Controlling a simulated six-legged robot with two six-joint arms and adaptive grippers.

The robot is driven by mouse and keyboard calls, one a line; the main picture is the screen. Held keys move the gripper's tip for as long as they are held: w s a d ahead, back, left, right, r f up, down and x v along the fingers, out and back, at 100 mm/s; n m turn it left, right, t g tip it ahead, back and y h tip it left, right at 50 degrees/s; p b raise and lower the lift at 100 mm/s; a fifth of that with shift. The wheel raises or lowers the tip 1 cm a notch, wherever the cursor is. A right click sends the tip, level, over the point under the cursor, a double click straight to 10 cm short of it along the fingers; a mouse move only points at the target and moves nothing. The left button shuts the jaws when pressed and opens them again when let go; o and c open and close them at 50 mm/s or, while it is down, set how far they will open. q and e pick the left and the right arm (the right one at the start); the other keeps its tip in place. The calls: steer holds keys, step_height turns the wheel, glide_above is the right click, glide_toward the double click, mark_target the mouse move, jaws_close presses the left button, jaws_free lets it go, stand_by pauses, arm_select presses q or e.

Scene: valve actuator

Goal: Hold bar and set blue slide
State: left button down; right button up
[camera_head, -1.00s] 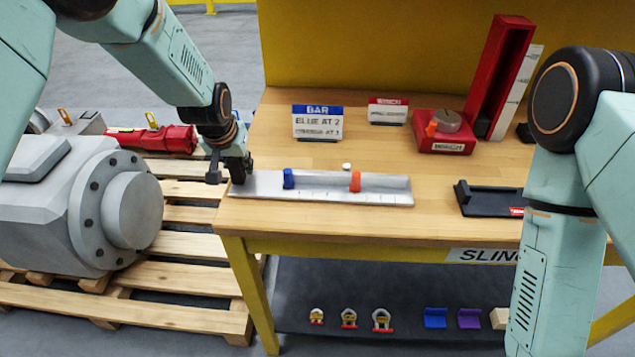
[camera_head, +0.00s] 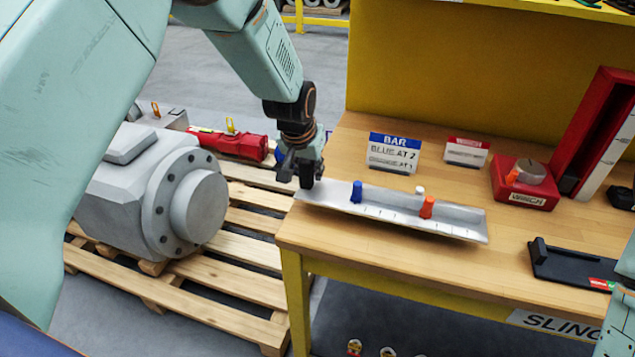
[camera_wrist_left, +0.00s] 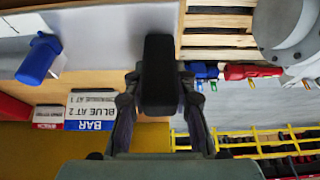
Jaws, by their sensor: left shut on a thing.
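The grey metal bar (camera_head: 455,222) lies on the wooden bench, its left end near the bench's left edge. A blue slide (camera_head: 357,191) stands on it left of the middle, and an orange slide (camera_head: 427,207) stands right of the middle. A small white knob (camera_head: 420,191) shows behind the orange one. My left gripper (camera_head: 306,182) is shut on the bar's left end. In the left wrist view the gripper (camera_wrist_left: 158,85) covers the bar's end, and the blue slide (camera_wrist_left: 39,58) is apart from it. My right gripper is out of view.
A sign (camera_head: 394,153) reads BAR, BLUE AT 2. A red winch block (camera_head: 524,183), a tall red channel (camera_head: 597,130) and a black tray (camera_head: 570,265) stand to the right. A pallet (camera_head: 180,290) with a grey actuator (camera_head: 190,205) is left of the bench.

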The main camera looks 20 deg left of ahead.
arm_select(q)
step_height(320, 180, up, 6)
steer(key=shift+f, duration=0.15)
step_height(320, 180, down, 6)
steer(key=shift+w+f, duration=0.1)
steer(key=shift+f, duration=1.2)
steer(key=shift+r, duration=0.1)
steer(key=shift+f, duration=0.25)
steer(key=shift+s+f, duration=0.15)
steer(key=shift+s, duration=0.05)
